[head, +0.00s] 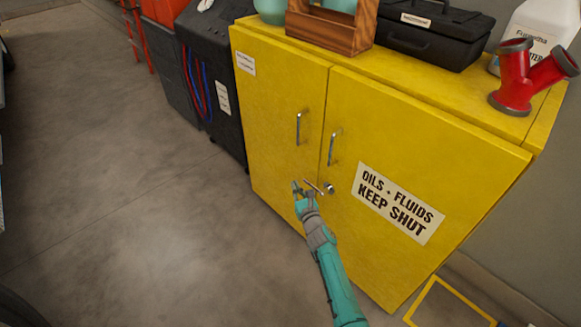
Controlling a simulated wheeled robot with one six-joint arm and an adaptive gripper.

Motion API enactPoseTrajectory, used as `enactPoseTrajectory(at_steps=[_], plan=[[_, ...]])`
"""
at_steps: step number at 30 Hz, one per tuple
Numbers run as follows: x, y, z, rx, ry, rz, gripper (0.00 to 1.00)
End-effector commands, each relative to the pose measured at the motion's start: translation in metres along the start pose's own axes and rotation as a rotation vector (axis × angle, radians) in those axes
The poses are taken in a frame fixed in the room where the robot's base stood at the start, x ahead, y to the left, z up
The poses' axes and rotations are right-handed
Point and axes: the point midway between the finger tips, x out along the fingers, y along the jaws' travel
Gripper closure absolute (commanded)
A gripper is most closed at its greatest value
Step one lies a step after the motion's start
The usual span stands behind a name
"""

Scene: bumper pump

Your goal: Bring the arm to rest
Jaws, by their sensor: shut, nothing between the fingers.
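My arm (334,275) reaches up from the bottom of the head view in front of a yellow cabinet (285,95). My gripper (299,188) is at its end, shut and empty, low before the left door near the seam between the two doors. Just right of the gripper is a small silver latch with a bar and a round knob (329,188). I cannot tell whether the fingers touch the latch or the door. Both cabinet doors look closed, with upright silver handles, the left one (298,128) and the right one (334,147), above the gripper.
On the cabinet top stand a wooden caddy (322,35), a black toolbox (432,38), a white jug (540,30) and a red pipe fitting (520,80). A dark cart (222,95) with cables stands left of the cabinet. The concrete floor (120,190) at left is clear.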

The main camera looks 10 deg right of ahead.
Motion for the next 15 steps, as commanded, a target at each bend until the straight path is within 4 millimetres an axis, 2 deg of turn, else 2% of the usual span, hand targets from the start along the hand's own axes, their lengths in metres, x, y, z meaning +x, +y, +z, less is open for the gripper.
enactPoseTrajectory(at_steps=[5, 8, 11, 15], plan=[[-0.001, 0.000, -0.001, -0.004, 0.001, 0.000, 1.00], [-0.011, 0.001, -0.009, -0.038, 0.014, 0.001, 1.00], [-0.036, 0.004, -0.029, -0.128, 0.045, 0.004, 1.00], [-0.089, 0.010, -0.063, -0.330, 0.105, 0.015, 1.00]])
